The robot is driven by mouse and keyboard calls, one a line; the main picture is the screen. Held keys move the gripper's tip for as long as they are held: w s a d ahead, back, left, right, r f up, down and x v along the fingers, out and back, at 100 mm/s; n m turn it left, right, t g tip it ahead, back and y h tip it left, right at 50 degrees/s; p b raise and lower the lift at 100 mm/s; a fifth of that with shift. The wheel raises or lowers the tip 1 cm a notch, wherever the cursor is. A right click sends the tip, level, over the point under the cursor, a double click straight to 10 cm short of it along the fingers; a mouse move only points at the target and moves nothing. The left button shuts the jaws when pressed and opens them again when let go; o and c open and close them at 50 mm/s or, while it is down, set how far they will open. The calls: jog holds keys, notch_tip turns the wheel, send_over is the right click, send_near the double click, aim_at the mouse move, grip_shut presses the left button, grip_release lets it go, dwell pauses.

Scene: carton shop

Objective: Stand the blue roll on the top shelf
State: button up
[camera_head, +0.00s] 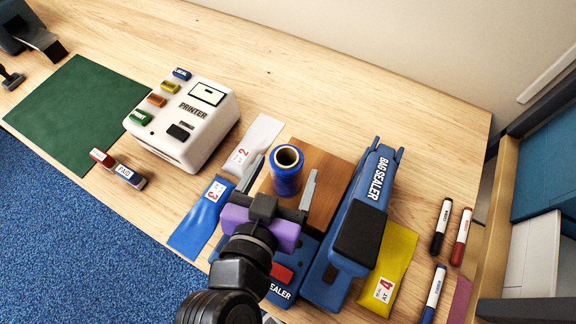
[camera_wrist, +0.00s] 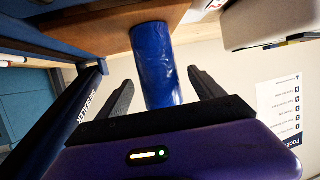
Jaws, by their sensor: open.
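The blue roll (camera_head: 288,178) stands upright on a brown wooden block (camera_head: 325,175), with its hollow core facing up. In the wrist view, the blue roll (camera_wrist: 155,60) shows between the two fingers. My gripper (camera_head: 281,186) has its purple body in front of the roll and one finger on each side. The fingers are spread, with a gap seen on both sides of the roll in the wrist view (camera_wrist: 161,82). No top shelf can be clearly made out; a wood-edged unit (camera_head: 487,235) shows only in part at the right.
A bag sealer (camera_head: 352,215) stands close right of the block. A white printer (camera_head: 185,125) is to the left. Blue (camera_head: 202,215), grey (camera_head: 258,140) and yellow (camera_head: 397,255) bags lie nearby. Several markers (camera_head: 441,228) lie at right. The table behind the block is clear.

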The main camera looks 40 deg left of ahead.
jog(key=p+x, duration=0.1)
jog(key=x, duration=0.4)
jog(key=shift+f, duration=0.15)
jog(key=shift+c, duration=0.2)
grip_shut()
notch_tip(320, 180, up, 20)
dwell(0.6)
